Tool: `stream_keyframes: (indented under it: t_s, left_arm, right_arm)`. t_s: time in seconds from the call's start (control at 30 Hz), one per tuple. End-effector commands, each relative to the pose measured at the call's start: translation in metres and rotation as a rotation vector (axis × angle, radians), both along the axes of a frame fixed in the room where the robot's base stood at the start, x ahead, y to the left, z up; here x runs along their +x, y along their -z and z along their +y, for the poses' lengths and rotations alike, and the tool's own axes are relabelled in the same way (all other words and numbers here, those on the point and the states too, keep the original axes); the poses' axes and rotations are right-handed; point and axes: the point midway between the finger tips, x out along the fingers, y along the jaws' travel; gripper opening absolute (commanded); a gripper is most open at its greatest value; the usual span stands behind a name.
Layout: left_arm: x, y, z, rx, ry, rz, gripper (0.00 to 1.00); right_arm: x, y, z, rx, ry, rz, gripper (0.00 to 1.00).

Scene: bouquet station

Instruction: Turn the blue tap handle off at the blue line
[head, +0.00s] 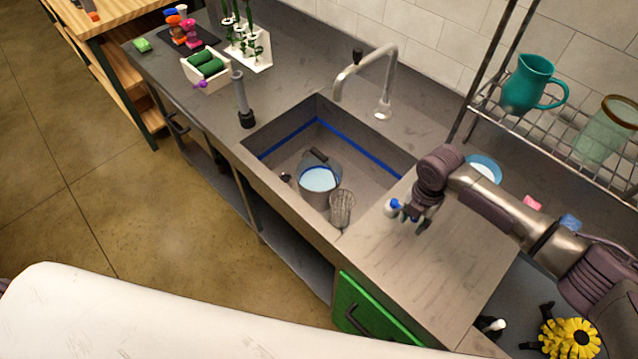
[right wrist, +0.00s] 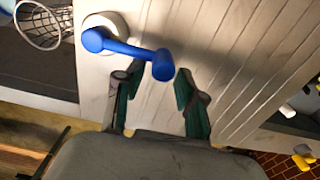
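The blue tap handle (head: 396,207) sits on a white round base on the counter right of the sink. In the right wrist view the blue handle (right wrist: 128,49) is a lever with a knob at its right end. My right gripper (head: 413,218) is right beside it. In the right wrist view my gripper's green-padded fingers (right wrist: 155,88) are apart, with the knob just beyond and between their tips; I cannot tell if they touch. A blue line (head: 358,147) runs around the inside of the sink (head: 360,175). My left gripper is not in view.
The curved faucet (head: 388,70) stands behind the sink. A bucket (head: 318,190) with pale blue contents and a wire cup (head: 342,208) are in the sink. A wire rack (head: 545,125) holds a teal pitcher (head: 530,85). Yellow flower (head: 570,338) lies at the lower right.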

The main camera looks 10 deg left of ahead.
Motion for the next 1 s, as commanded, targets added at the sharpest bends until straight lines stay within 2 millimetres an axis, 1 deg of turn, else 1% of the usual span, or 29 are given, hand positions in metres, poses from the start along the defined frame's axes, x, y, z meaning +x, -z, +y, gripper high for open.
stream_keyframes:
  t_s: [0.03, 0.27, 0.37, 0.63, 0.87, 1.0]
  left_arm:
    - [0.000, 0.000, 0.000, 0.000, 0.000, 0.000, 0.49]
    - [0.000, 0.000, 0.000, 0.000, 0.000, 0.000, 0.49]
    - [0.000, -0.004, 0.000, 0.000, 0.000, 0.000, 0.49]
    - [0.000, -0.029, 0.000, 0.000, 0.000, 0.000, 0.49]
    - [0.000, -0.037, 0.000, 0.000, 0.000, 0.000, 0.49]
    - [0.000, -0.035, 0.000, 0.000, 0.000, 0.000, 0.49]
  right_arm:
    - [0.007, -0.004, -0.002, -0.001, 0.007, -0.020, 0.46]
    - [0.007, -0.004, -0.002, -0.001, 0.006, -0.020, 0.46]
    - [0.007, -0.009, -0.002, -0.001, 0.006, -0.020, 0.46]
    - [0.007, -0.036, -0.002, -0.001, 0.006, -0.017, 0.46]
    - [0.004, -0.054, -0.001, 0.000, 0.002, -0.011, 0.46]
    - [0.002, -0.064, 0.000, 0.001, 0.000, -0.008, 0.46]
